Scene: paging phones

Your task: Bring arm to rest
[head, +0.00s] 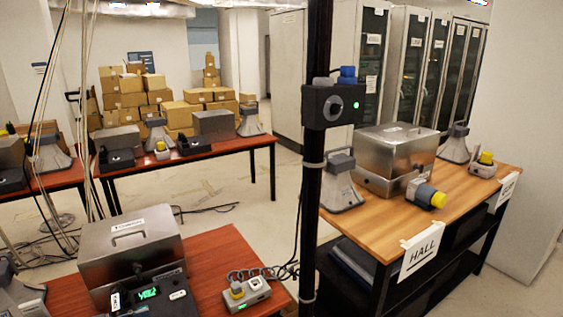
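Neither my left gripper nor my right gripper shows in the head view, and I see no arm of mine that I can be sure of. Whether they are open or shut is hidden. The task names no other object. On the right wooden table (372,232) stand a metal case (395,152) and grey horn speakers (341,185). A grey plug with a yellow end (427,195) lies near that table's front edge.
A dark post (313,220) carrying a black box (333,106) stands mid-view. The near left table (221,254) holds a metal case (131,250), a device with a green display (148,294) and a socket block (250,291). Cables hang at left. Floor (235,190) between tables is mostly clear.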

